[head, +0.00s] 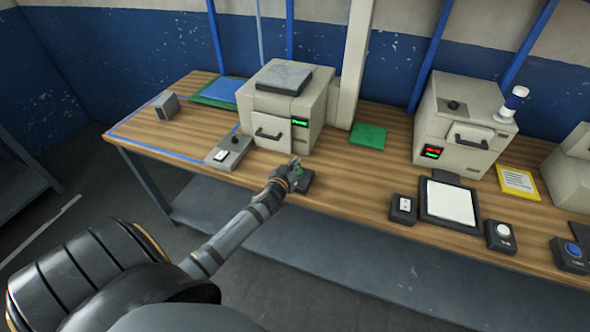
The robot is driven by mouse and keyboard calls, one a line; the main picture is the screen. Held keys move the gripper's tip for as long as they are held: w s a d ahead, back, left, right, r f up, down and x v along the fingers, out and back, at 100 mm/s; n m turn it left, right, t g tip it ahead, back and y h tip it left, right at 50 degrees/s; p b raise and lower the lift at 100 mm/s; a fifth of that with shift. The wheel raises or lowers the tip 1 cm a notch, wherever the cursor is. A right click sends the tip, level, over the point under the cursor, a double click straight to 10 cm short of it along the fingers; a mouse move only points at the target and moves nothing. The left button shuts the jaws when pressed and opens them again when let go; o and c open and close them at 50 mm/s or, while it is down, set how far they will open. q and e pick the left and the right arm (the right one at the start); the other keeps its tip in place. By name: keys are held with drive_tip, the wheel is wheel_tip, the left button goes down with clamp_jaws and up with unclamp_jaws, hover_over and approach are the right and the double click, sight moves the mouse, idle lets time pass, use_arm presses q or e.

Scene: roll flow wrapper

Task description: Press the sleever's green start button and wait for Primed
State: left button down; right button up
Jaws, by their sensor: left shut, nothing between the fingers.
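A green button (299,172) sits on a small dark box (304,186) near the table's front edge. It stands in front of a beige machine (291,108) with a front door handle and a small green-lit display (300,122). My left gripper (295,163) is shut and empty, its fingertips at the green button and partly covering it. I cannot tell whether the fingertips touch or press it. The display text is too small to read. Which machine is the sleever is not marked legibly. My right gripper is out of view.
A second beige machine (455,125) has a red and green display (432,152). A grey switch box (228,152) lies left of the dark box. A black box with a white button (502,231) and one with a blue button (572,249) stand at right. A green pad (368,135) lies between the machines.

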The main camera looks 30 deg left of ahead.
use_arm(q)
drive_tip(key=shift+f+b, duration=0.45)
drive_tip(key=shift+f, duration=1.6)
